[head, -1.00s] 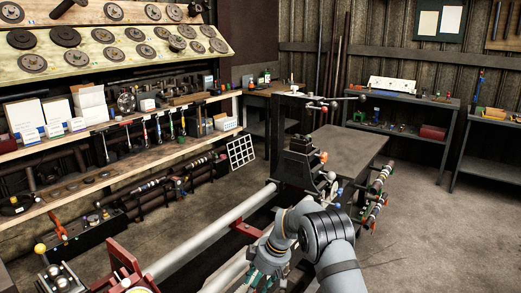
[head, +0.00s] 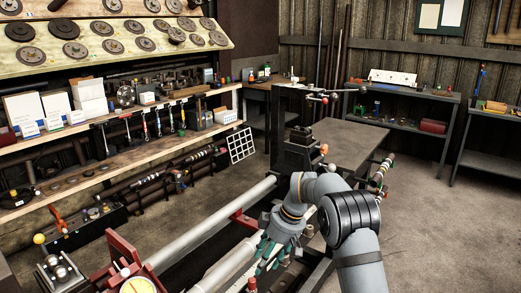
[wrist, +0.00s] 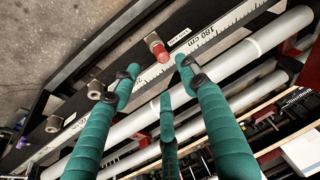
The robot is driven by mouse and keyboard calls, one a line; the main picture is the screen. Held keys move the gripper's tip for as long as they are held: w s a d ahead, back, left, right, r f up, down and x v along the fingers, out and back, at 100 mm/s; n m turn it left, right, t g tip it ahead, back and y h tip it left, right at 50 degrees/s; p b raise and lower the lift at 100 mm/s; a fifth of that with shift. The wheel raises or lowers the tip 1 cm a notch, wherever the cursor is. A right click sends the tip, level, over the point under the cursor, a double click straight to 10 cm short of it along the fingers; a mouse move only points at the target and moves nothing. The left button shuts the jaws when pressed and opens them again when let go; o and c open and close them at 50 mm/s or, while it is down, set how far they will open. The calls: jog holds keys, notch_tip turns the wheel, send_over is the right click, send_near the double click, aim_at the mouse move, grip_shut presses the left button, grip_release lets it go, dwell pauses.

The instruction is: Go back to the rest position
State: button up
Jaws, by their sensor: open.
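My gripper (head: 277,252) has green-wrapped fingers and hangs low over the long lathe bed in the head view. In the wrist view its fingers (wrist: 160,76) are spread apart with nothing between them. Beyond the fingertips a red-capped knob (wrist: 157,46) stands out from a dark rail. A white measuring scale (wrist: 213,40) marked 180 cm runs along that rail. I cannot tell the distance from the fingertips to the knob. My arm hides part of the bed in the head view.
A long grey bar (head: 212,228) runs along the lathe, with a red bracket (head: 122,258) at the near end. A dark tool post (head: 301,148) and a grey table (head: 347,145) stand beyond my arm. Loaded shelves line the left. The floor at right is open.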

aim_at(254, 279)
jog(key=x, duration=1)
jog(key=shift+s, duration=0.1)
notch_tip(254, 279, up, 7)
jog(key=p, duration=0.6)
jog(key=shift+a+f+p, duration=0.1)
jog(key=shift+f+p, duration=0.15)
jog(key=shift+p, duration=0.15)
